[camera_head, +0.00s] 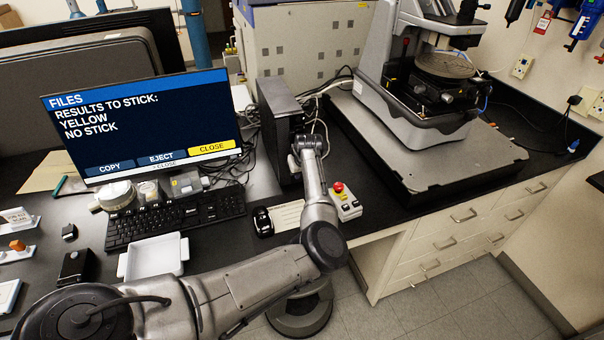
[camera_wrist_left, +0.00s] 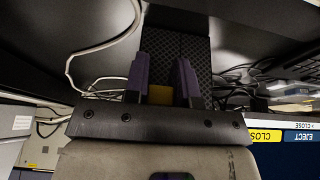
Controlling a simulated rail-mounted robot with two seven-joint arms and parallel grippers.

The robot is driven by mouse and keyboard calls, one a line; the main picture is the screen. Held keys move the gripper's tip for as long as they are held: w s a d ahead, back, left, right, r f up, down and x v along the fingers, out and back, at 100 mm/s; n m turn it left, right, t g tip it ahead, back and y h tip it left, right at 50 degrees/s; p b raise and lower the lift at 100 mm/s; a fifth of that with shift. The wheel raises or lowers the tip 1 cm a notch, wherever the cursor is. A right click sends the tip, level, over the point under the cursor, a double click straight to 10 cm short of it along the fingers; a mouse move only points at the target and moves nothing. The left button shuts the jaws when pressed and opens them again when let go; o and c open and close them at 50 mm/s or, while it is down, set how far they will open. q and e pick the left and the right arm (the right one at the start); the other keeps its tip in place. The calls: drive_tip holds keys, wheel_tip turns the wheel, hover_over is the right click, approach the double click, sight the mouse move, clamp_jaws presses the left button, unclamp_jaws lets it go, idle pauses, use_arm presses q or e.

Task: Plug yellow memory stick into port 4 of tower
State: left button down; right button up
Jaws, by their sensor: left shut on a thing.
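The tower (camera_head: 276,100) is a dark upright box standing to the right of the monitor. My left gripper (camera_head: 306,143) is at the tower's front face, low down, and its wrist hides most of that area. In the left wrist view, the gripper's two purple fingers (camera_wrist_left: 160,85) are shut on the yellow memory stick (camera_wrist_left: 160,95), which points toward the dark perforated front of the tower (camera_wrist_left: 195,52). I cannot tell whether the stick touches or enters a port. The port numbers are not readable. My right gripper is not in view.
The monitor (camera_head: 150,125) reads "RESULTS TO STICK: YELLOW, NO STICK". A keyboard (camera_head: 175,218), white tray (camera_head: 152,258), mouse (camera_head: 262,222) and red-button box (camera_head: 343,203) lie in front. The profiler (camera_head: 430,110) stands to the right. Loose cables run beside the tower.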

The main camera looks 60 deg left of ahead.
use_arm(q)
drive_tip(key=c, duration=0.9)
unclamp_jaws()
drive_tip(key=shift+c, duration=0.2)
drive_tip(key=shift+r, duration=0.1)
drive_tip(key=p+v, duration=0.2)
drive_tip(key=shift+p, duration=0.4)
drive_tip(key=p+v, duration=0.4)
drive_tip(key=p, duration=0.2)
drive_tip(key=shift+d+r, duration=0.25)
drive_tip(key=shift+r, duration=0.1)
